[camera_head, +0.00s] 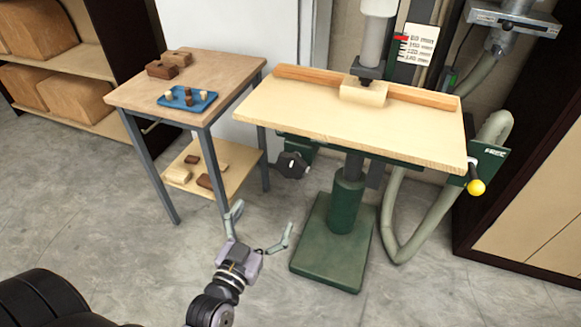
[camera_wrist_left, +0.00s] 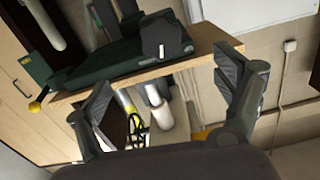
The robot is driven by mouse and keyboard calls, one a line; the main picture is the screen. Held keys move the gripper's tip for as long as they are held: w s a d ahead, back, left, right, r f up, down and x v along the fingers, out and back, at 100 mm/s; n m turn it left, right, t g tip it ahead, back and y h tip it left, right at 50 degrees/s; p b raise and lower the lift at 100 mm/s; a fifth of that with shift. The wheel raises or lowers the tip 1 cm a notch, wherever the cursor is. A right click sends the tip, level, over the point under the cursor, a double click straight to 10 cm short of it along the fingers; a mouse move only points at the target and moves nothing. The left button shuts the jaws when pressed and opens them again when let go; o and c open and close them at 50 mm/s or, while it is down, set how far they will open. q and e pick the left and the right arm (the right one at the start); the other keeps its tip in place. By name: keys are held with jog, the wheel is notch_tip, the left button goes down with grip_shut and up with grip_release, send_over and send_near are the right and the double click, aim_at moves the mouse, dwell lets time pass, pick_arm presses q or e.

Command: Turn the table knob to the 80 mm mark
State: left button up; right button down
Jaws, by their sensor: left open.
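A dark lobed knob (camera_head: 292,164) sits under the left side of the drill press table (camera_head: 300,112). In the left wrist view the knob (camera_wrist_left: 160,38) faces me and has a short white mark. My left gripper (camera_head: 258,232) is open and empty, below and left of the knob, apart from it. Its spread fingers also show in the left wrist view (camera_wrist_left: 165,90), with the knob beyond them. A white scale card (camera_head: 418,45) with a red pointer (camera_head: 401,38) stands behind the table; its numbers are too small to read surely. My right gripper is not in view.
A crank with a yellow handle (camera_head: 476,187) is at the table's right end. A wooden block (camera_head: 364,91) sits under the spindle. A side table (camera_head: 225,69) with a blue tray (camera_head: 207,106) stands left. The green base (camera_head: 333,255) is on the floor.

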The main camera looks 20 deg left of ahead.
aim_at(290, 171)
pick_arm(q)
jog(key=w+b, duration=0.1)
jog(key=w, duration=0.4)
jog(key=w+b, duration=0.2)
jog(key=w, duration=0.4)
jog(key=w+b, duration=0.1)
jog(key=w, duration=0.5)
jog(key=shift+w+a+b, duration=0.15)
jog(key=shift+a+b, duration=0.15)
jog(key=shift+b, duration=0.1)
jog(key=c, duration=1.2)
jog(key=shift+o, duration=0.2)
jog(key=shift+d+r+n+p, duration=0.1)
jog(key=shift+r+n+p, duration=0.15)
jog(key=shift+n+p, duration=0.75)
jog(key=shift+p, duration=0.55)
jog(key=shift+f+n, duration=0.25)
jog(key=shift+n, duration=0.35)
